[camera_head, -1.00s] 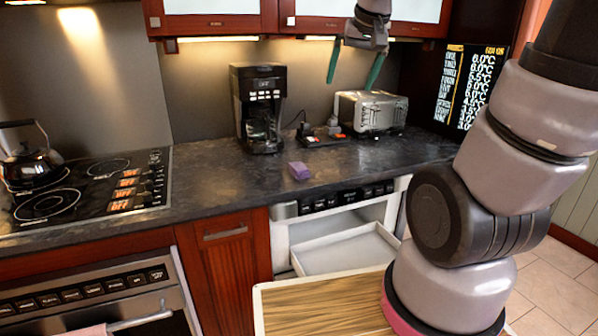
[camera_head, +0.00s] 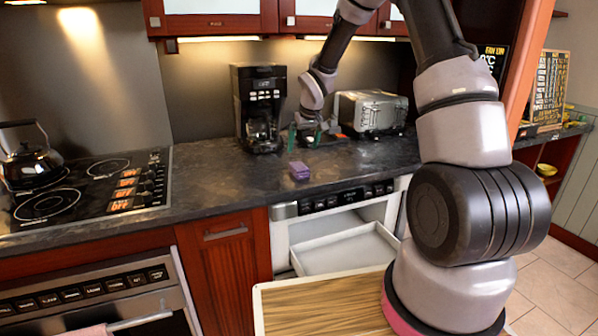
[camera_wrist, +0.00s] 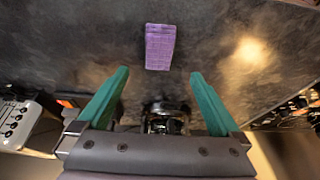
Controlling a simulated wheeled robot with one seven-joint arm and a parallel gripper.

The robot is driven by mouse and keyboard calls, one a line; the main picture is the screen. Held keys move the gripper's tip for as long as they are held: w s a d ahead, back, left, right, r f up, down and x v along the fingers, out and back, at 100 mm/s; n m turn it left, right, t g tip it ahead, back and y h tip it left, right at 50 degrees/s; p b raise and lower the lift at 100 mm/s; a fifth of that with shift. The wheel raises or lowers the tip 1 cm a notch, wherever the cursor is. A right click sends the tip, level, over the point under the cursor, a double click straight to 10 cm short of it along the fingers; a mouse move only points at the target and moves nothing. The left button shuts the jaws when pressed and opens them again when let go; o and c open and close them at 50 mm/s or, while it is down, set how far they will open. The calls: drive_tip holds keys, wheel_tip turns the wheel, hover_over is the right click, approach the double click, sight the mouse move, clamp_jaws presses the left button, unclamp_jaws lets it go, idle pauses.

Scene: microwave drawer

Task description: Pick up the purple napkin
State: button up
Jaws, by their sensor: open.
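The purple napkin (camera_head: 299,170) is a small folded block on the dark countertop, near its front edge and above the open drawer. It also shows in the wrist view (camera_wrist: 160,47), beyond the fingertips and centred between them. My gripper (camera_head: 304,137) hangs low over the counter, pointing down, behind the napkin in the head view. Its two green fingers (camera_wrist: 157,75) are spread apart with nothing between them. No contact with the napkin shows.
A coffee maker (camera_head: 258,107) stands left of my gripper and a toaster (camera_head: 371,111) to its right. A white drawer (camera_head: 345,250) is open below the counter. A cooktop (camera_head: 95,188) and kettle (camera_head: 28,158) are at the left. The counter around the napkin is clear.

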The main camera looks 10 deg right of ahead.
sight(300, 167)
drive_tip(key=x, duration=1.1)
drive_tip(key=shift+s+d+f, duration=0.1)
drive_tip(key=shift+s, duration=0.05)
drive_tip(key=c, duration=1.5)
wheel_tip(300, 167, up, 10)
drive_tip(key=shift+r, duration=0.1)
